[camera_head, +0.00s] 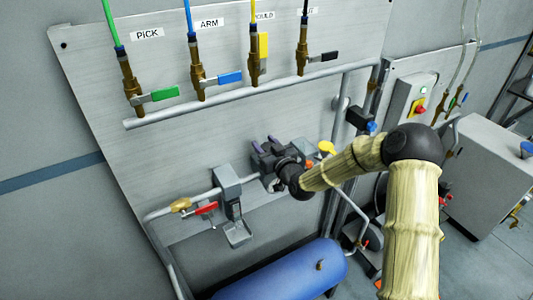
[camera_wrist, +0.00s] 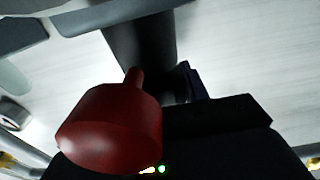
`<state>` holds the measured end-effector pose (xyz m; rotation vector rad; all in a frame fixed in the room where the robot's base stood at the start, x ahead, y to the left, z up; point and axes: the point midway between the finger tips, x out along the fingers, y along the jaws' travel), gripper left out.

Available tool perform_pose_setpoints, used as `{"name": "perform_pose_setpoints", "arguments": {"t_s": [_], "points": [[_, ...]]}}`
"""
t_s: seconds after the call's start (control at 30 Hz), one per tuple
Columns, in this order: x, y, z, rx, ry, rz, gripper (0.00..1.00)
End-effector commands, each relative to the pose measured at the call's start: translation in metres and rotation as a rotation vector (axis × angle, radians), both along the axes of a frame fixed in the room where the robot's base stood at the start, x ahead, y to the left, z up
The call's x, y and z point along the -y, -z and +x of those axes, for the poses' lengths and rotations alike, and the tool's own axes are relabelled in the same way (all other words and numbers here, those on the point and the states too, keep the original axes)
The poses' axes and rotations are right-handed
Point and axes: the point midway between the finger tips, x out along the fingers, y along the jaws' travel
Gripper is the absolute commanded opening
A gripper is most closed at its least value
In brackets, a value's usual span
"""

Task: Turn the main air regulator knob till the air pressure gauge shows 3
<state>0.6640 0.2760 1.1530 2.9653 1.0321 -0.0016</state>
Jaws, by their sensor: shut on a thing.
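My gripper (camera_head: 268,146) is at the grey panel, beside a grey block fitting on the lower pipe. In the wrist view a dark cylinder (camera_wrist: 140,45), apparently the main air regulator knob, runs down to my gripper. A dark finger (camera_wrist: 192,82) shows along its right side; the other finger is hidden behind a red part. My gripper is shut on this knob. In the head view my gripper covers the knob. I cannot make out the air pressure gauge face or its reading in either view.
The grey block fitting (camera_head: 228,182) and a red-handled valve (camera_head: 206,208) sit left of my gripper. A red part (camera_wrist: 112,130) stands close to the wrist camera. A yellow part (camera_head: 326,148) is right of my gripper. A blue tank (camera_head: 285,275) lies below.

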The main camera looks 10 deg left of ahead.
Motion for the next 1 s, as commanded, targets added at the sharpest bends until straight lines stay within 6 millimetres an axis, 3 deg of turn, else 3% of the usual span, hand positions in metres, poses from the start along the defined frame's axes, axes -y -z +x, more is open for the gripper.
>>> {"name": "perform_pose_setpoints", "arguments": {"t_s": [1.0], "points": [[-0.006,-0.0019,-0.0081,0.001,-0.63,0.001,0.21]]}}
